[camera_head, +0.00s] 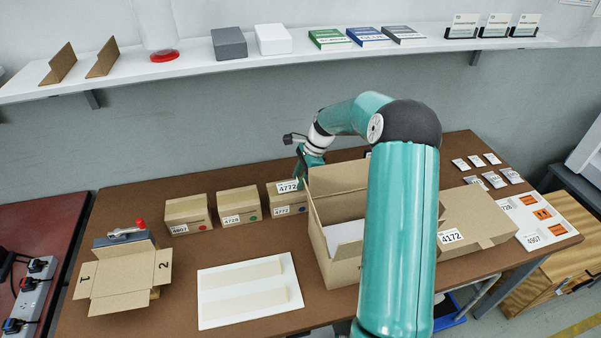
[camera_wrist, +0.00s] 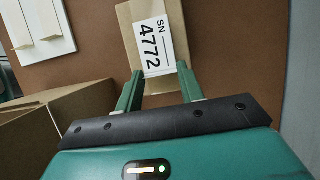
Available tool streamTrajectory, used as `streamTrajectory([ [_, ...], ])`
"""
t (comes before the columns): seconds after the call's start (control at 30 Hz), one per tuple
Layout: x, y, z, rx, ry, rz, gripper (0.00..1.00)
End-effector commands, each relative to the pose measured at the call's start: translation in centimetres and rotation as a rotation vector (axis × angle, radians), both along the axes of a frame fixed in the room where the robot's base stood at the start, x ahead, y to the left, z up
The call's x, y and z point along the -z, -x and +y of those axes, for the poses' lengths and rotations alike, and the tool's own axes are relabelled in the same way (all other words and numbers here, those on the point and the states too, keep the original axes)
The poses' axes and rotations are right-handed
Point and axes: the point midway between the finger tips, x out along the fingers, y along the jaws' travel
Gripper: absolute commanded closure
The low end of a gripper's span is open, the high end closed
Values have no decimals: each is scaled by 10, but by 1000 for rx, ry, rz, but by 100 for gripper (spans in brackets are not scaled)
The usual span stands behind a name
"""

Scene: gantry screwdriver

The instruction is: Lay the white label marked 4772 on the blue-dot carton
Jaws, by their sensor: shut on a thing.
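The blue-dot carton (camera_head: 294,203) is a small brown box at the right end of a row of three, with a 4772 tag on its front. The white label marked 4772 (camera_head: 288,187) shows at the carton's top. In the wrist view the label (camera_wrist: 153,46) lies over the carton's brown top (camera_wrist: 127,22), its digits sideways. My gripper (camera_head: 302,178) is at the carton's right side and shut on the label. Its fingertips (camera_wrist: 160,74) flank the label's near end. I cannot tell whether the label touches the carton.
A large open carton (camera_head: 318,240) stands just right of my gripper, partly behind my arm. Red-dot (camera_head: 187,213) and green-dot (camera_head: 239,205) cartons stand to the left. A white board (camera_head: 204,300) lies in front. More labels lie on a white sheet (camera_head: 560,228) at the right.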

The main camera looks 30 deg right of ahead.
Motion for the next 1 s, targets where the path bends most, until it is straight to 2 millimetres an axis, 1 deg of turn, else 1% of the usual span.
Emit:
streamTrajectory([
  [1.0,7,0,-1,0,1,0,83],
])
